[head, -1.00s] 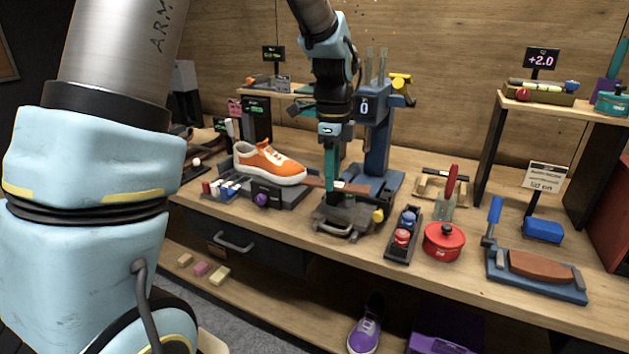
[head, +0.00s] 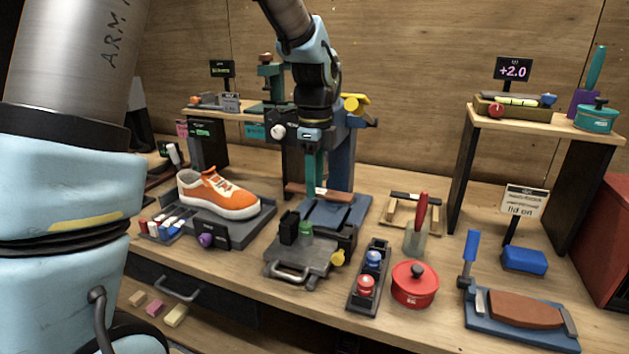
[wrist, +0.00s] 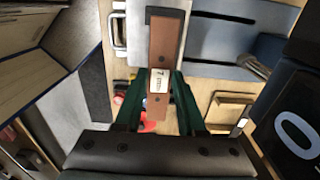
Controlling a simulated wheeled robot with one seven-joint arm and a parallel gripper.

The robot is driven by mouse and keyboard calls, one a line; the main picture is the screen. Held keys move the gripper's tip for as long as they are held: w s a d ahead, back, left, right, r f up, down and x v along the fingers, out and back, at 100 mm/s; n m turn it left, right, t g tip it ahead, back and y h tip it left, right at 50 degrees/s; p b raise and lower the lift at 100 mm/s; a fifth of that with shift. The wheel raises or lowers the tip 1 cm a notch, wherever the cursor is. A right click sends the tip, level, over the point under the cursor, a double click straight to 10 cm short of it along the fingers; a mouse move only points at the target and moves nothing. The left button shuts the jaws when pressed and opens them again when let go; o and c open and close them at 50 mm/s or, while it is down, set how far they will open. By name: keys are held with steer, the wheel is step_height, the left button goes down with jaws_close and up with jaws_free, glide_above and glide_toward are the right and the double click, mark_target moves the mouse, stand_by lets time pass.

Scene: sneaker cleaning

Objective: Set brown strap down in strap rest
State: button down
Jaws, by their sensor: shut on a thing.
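The brown strap (head: 333,196) is held crosswise in the teal jaws of my gripper (head: 316,190). In the head view it appears over the blue base of the stand. In the wrist view the strap (wrist: 168,40) runs lengthwise between the two fingers (wrist: 158,88), with a pale label near the grip. A low wooden rack (head: 398,222) with a dark bar across its top stands to the right of my gripper, apart from the strap. It looks like the strap rest, but I cannot be sure.
A grey clamp device (head: 297,262) stands in front of my gripper. The orange sneaker (head: 225,193) is to the left. A red pot (head: 414,285) and a red-handled tool (head: 419,235) are near the rack. A shelf (head: 545,121) rises at right.

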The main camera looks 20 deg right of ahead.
steer(key=shift+p, duration=0.3)
step_height(320, 180, down, 6)
steer(key=b, duration=0.3)
stand_by(0.4)
steer(key=shift+r+p, duration=0.15)
steer(key=shift+p, duration=0.3)
stand_by(1.8)
steer(key=shift+f+b, duration=0.65)
steer(key=shift+f, duration=0.6)
steer(key=shift+c, duration=2.1)
jaws_free()
step_height(320, 180, up, 11)
steer(key=shift+f+b, duration=0.1)
steer(key=shift+b, duration=0.65)
